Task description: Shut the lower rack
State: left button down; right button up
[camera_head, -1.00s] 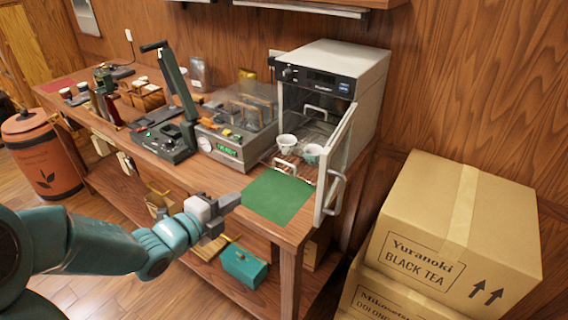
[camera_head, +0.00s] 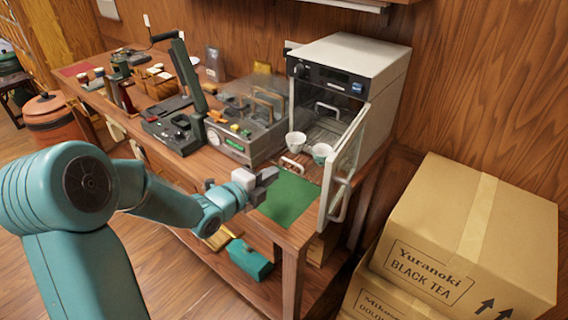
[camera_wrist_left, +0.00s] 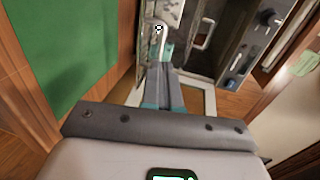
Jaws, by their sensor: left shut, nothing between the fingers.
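The white oven-like cabinet (camera_head: 352,58) stands at the back right of the bench with its glass door (camera_head: 345,160) swung open. The lower rack's handle (camera_head: 292,163) sticks out past the cabinet front, so this rack is pulled out. A white cup (camera_head: 296,142) and a greenish cup (camera_head: 321,152) stand at the rack. The upper rack's handle (camera_head: 327,108) lies further in. My left gripper (camera_head: 268,176) is shut and empty, above the green mat, just in front of the lower handle. In the left wrist view its fingers (camera_wrist_left: 163,75) point at a pale handle (camera_wrist_left: 162,40). My right gripper is out of view.
The green mat (camera_head: 289,203) lies on the bench before the cabinet. The open door bounds the right side of the approach. A grey machine (camera_head: 231,143) stands to the left. Cardboard boxes (camera_head: 465,235) are stacked at the right.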

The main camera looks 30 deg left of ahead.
pick_arm(q)
jog(key=p+x, duration=0.1)
jog(key=x, duration=0.4)
jog(key=shift+w+d, duration=0.1)
jog(key=shift+w, duration=0.1)
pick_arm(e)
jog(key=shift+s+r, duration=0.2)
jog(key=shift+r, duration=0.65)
pick_arm(q)
jog(key=shift+w+f, duration=0.1)
jog(key=shift+w, duration=0.05)
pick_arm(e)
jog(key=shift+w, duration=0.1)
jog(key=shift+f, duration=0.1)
